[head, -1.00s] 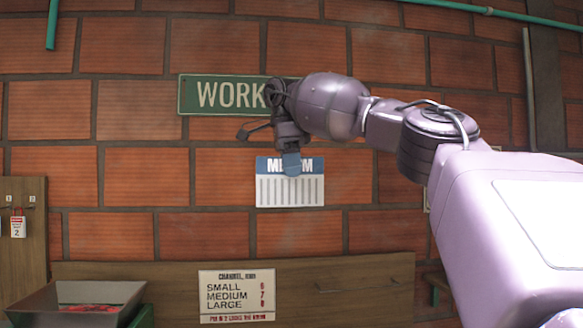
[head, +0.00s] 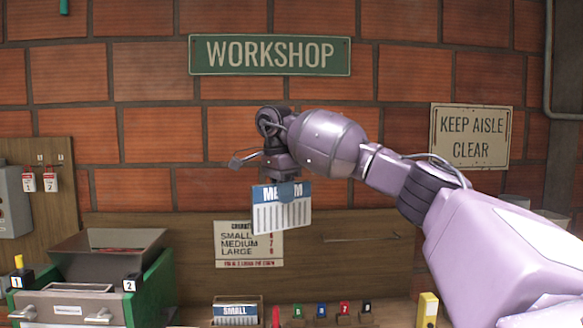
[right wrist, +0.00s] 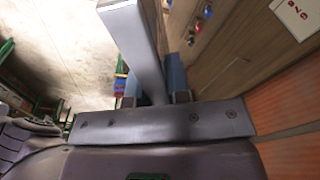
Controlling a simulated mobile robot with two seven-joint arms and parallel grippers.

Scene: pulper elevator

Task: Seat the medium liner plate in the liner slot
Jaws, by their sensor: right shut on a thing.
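The medium liner plate (head: 282,215) has a blue band with partly covered lettering above a pale slotted face. My right gripper (head: 284,187) is shut on its top edge and holds it hanging in the air, before the brick and board wall. In the right wrist view the plate (right wrist: 138,48) shows nearly edge-on between the fingers (right wrist: 155,92). A green machine with a grey hopper (head: 108,244) stands at the lower left. I cannot make out the liner slot on it. My left gripper is out of view.
A plate marked SMALL (head: 235,313) stands in a holder at the bottom. Several small coloured pegs with number tags (head: 321,311) stand to its right. A yellow block (head: 428,308) is at the lower right. A size chart (head: 240,244) hangs behind the plate.

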